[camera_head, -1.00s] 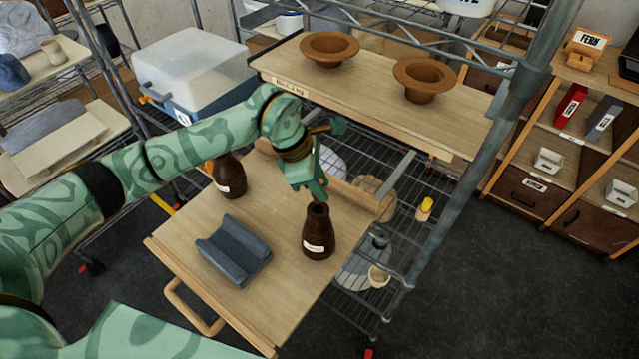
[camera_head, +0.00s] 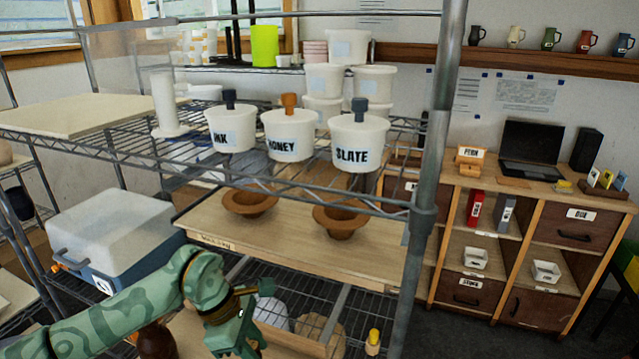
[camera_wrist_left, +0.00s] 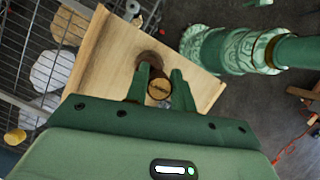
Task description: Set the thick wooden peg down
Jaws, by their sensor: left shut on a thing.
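In the left wrist view the thick wooden peg (camera_wrist_left: 158,89) shows as a round, light-brown end with a dark mark. My left gripper (camera_wrist_left: 161,79) is shut on it, one finger on each side. A dark brown bottle (camera_wrist_left: 151,58) stands just beyond the peg on the wooden board (camera_wrist_left: 115,75). I cannot tell whether the peg's far end is in the bottle's mouth. In the head view my left gripper (camera_head: 247,340) is at the bottom edge, and the peg cannot be made out. My right gripper is not in view.
Another dark brown bottle (camera_head: 157,342) is at the bottom edge. A wooden shelf (camera_head: 290,245) with two brown flared bowls (camera_head: 249,202) (camera_head: 340,220) is behind the gripper. White lidded pots (camera_head: 288,137) stand on the wire rack above. A metal post (camera_head: 432,180) rises at the right.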

